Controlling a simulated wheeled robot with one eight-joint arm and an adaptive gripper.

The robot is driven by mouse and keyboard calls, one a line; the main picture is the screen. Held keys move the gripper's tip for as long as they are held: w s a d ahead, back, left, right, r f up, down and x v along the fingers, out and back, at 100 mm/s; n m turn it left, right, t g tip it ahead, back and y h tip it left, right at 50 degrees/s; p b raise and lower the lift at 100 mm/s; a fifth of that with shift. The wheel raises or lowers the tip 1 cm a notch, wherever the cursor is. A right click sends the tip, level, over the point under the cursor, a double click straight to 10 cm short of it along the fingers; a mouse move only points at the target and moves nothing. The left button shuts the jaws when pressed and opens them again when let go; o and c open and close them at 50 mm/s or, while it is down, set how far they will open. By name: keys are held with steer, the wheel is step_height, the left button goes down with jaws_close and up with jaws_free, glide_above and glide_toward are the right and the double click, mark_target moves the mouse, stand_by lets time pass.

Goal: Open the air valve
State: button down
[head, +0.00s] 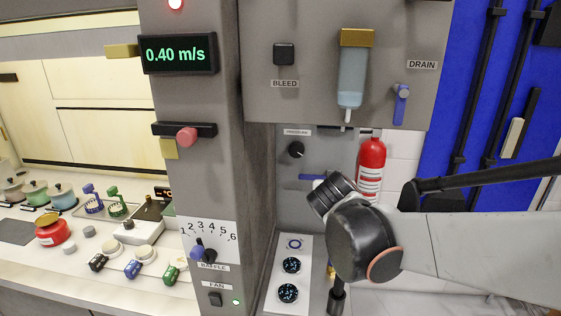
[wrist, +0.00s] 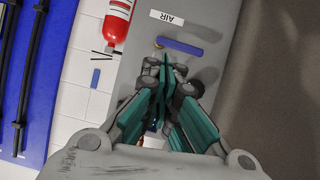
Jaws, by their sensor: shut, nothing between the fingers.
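The air valve's blue bar handle (wrist: 180,47) is on a grey panel in the wrist view, beside a white label reading AIR (wrist: 167,17). A small brass-coloured part shows at the handle's left end. In the head view the blue handle (head: 312,177) lies level, partly covered by my arm. My gripper (wrist: 160,72) is shut and empty, with its teal fingers together. Its tips appear just below the handle in the wrist view; whether they touch it I cannot tell.
A red fire extinguisher (head: 371,165) hangs beside the panel. A black pressure knob (head: 296,149) is above the handle. A box with a BLEED button (head: 284,54) and blue DRAIN lever (head: 401,104) overhangs. A grey column (head: 205,110) stands left.

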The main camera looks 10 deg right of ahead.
steer(key=w+a+r+t+p, duration=0.2)
steer(key=w+a, duration=0.1)
steer(key=w, duration=0.7)
steer(key=shift+w+a+t, duration=0.2)
steer(key=shift+w+t, duration=0.1)
steer(key=shift+w, duration=0.1)
steer(key=b, duration=0.2)
glide_above(316, 176)
steer(key=a, duration=0.3)
steer(key=f, duration=0.4)
steer(key=shift+d+f, duration=0.25)
steer(key=shift+f, duration=0.05)
steer(key=shift+s+f, duration=0.15)
steer(key=shift+f, duration=0.8)
